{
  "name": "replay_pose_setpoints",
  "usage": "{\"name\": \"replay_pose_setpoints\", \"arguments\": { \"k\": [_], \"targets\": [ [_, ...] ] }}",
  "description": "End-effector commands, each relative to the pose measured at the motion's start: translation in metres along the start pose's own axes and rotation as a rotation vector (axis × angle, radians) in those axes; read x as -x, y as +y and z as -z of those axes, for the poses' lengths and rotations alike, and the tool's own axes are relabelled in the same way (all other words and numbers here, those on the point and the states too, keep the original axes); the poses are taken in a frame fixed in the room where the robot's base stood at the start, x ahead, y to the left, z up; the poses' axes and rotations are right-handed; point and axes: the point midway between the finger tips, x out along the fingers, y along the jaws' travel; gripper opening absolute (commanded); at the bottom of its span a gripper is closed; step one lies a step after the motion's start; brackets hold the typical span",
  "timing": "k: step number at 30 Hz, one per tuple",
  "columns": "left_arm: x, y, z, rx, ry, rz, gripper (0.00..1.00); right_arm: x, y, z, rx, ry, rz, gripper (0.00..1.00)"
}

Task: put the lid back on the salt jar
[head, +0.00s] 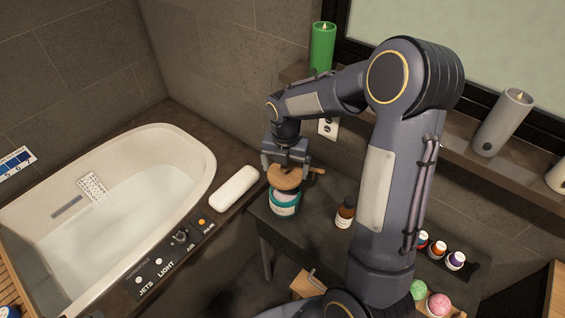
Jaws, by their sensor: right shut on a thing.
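The salt jar (285,207) is teal with a pale label band and stands upright at the left end of the dark table. My right gripper (286,166) points down over it and is shut on the round wooden lid (284,180). The lid is right over the jar's mouth, and a pale strip shows beneath it. I cannot tell whether lid and jar touch. A small wooden piece (317,170) juts out to the right of the lid; what it belongs to is unclear. My left gripper is not in view.
A brown bottle (345,214) stands to the right of the jar on the dark table (310,232). Several small jars sit farther right, beyond my arm. The bathtub (187,150) with a white bolster (235,188) is on the left. A green candle (321,48) stands on the ledge behind.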

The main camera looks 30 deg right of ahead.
Motion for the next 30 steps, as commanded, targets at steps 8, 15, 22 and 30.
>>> {"name": "replay_pose_setpoints", "arguments": {
  "k": [8, 15, 22, 30],
  "targets": [
    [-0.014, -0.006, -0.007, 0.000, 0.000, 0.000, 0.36, -0.020, 0.000, 0.000, -0.001, 0.001, 0.000, 0.67],
    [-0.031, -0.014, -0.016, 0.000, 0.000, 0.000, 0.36, -0.044, 0.000, 0.001, -0.001, 0.001, 0.001, 0.67],
    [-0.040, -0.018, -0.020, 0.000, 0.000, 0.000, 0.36, -0.060, 0.000, 0.000, -0.003, 0.001, 0.000, 0.67],
    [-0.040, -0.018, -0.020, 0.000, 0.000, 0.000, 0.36, -0.063, 0.000, 0.000, -0.003, 0.000, 0.000, 0.67]
  ]
}}
